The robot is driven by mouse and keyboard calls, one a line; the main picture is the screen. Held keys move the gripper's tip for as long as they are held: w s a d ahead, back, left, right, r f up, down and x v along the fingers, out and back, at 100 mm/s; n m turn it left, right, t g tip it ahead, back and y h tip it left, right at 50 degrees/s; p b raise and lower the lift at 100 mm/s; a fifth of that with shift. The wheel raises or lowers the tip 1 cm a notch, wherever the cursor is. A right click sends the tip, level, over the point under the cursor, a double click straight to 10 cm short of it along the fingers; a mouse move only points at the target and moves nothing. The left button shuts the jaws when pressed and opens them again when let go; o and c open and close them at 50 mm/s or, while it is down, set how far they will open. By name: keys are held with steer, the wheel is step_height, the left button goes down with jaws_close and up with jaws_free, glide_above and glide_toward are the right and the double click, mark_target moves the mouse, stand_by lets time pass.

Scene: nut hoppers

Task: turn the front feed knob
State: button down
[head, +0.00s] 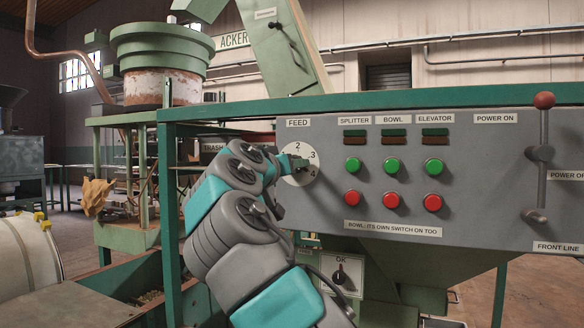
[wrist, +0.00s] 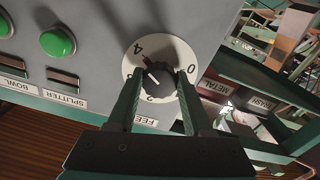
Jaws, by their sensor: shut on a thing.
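The feed knob (wrist: 158,78) is dark and ridged, at the middle of a round white dial (head: 301,178) with numbers, under the FEED label (head: 299,123) on the grey panel. In the wrist view the panel appears upside down. My gripper (wrist: 158,82) has one finger on each side of the knob and is shut on it. In the head view my gripper (head: 292,163) reaches the dial from the left and hides the knob and part of the dial. A short pale mark shows on the knob; its exact reading is hard to tell.
Green buttons (head: 394,166) and red buttons (head: 392,200) sit right of the dial. A lever with a red ball (head: 544,100) is at the far right. Another dark knob on a small plate (head: 341,272) is below. A green frame post (head: 168,225) stands left of my arm.

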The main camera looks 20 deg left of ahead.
stand_by(0.4)
steer(key=shift+c, duration=1.5)
jaws_free()
steer(key=s+b, duration=0.1)
steer(key=s, duration=0.6)
steer(key=shift+s+a, duration=0.3)
steer(key=shift+s, duration=0.1)
steer(key=shift+w, duration=0.1)
